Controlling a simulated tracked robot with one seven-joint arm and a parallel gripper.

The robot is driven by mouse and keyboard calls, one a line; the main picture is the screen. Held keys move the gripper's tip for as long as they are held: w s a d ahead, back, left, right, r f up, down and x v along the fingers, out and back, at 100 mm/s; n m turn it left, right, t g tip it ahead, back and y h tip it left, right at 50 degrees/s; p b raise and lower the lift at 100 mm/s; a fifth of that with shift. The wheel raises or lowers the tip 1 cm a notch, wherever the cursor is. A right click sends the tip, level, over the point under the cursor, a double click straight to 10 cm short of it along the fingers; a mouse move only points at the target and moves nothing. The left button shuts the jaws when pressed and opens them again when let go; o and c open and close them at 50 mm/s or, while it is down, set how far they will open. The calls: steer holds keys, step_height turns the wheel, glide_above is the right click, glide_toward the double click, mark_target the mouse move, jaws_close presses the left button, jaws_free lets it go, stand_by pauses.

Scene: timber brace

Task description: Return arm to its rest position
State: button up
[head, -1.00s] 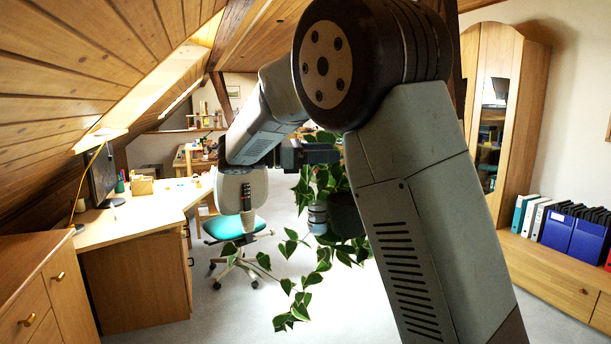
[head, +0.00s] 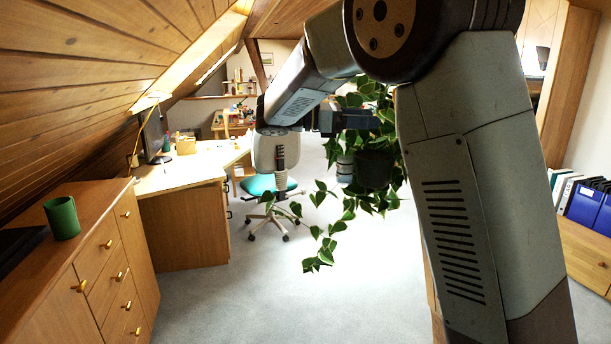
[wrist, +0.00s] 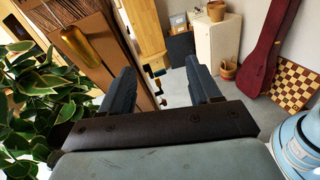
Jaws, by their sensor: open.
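My arm spans the middle and right of the head view, raised and bent, with its end hanging over the room. My gripper (wrist: 158,78) is open in the wrist view, its two dark fingers apart with nothing between them. In the head view my gripper (head: 350,120) is a dark shape partly lost against a leafy plant, and its fingertips are not clear there.
A trailing plant in a dark pot (head: 374,168) hangs near my gripper; its leaves (wrist: 45,100) fill the wrist view's left. A wooden cabinet (head: 75,285) with a green cup (head: 62,218), a desk (head: 180,175) and a chair (head: 272,187) stand left. Central floor (head: 265,300) is clear.

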steer(key=s+d+f+m+y, duration=0.25)
steer(key=s+d+y, duration=0.2)
steer(key=d, duration=0.25)
steer(key=s+d+f+m+y, duration=0.2)
steer(key=s+d+f+y, duration=0.2)
steer(key=s+d, duration=0.25)
steer(key=s+a+f+m+t+y, duration=0.1)
steer(key=s+f+m+t+y, duration=0.1)
steer(key=s+m, duration=0.4)
steer(key=s+a+f+m+t+y, duration=0.2)
steer(key=s+f+m+y, duration=0.3)
steer(key=s, duration=0.6)
steer(key=shift+m+t+y, duration=0.6)
steer(key=shift+m+y, duration=0.25)
steer(key=shift+y, duration=0.2)
